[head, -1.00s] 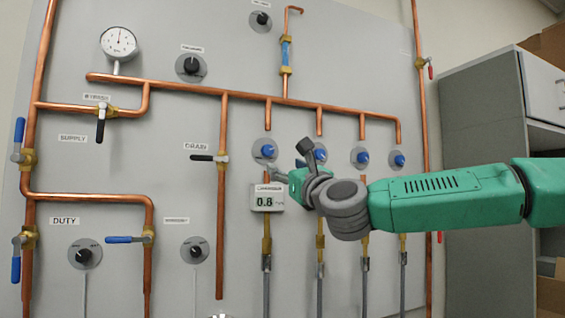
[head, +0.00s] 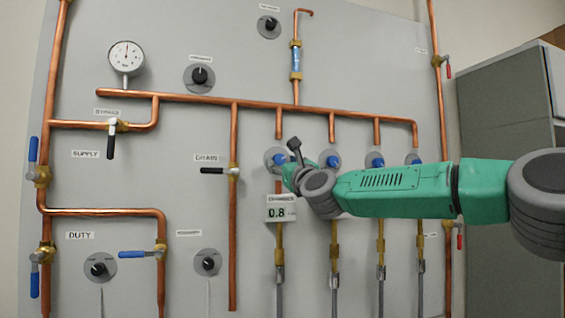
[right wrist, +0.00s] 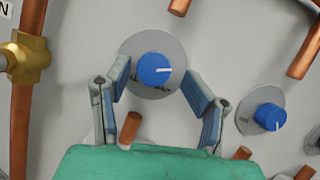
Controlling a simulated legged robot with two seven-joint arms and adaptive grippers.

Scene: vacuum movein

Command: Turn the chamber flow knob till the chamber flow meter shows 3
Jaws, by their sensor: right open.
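The chamber flow knob is a blue round knob (head: 278,160) on a grey disc, the leftmost of a row of blue knobs on the panel. The flow meter (head: 281,210) below it reads 0.8, and its label is blurred. My right gripper (head: 286,170) is in front of the knob and partly covers its disc. In the right wrist view the blue knob (right wrist: 154,69) has a white pointer mark aimed right. The open fingers (right wrist: 158,82) stand on either side of the knob, with gaps, and I see no contact. My left gripper is not in view.
Another blue knob (head: 333,162) sits just right, partly behind my right arm; it also shows in the right wrist view (right wrist: 269,117). Copper pipes (head: 234,250) run down the panel. A black-handled drain valve (head: 214,171) is to the left. A grey cabinet (head: 505,100) stands at right.

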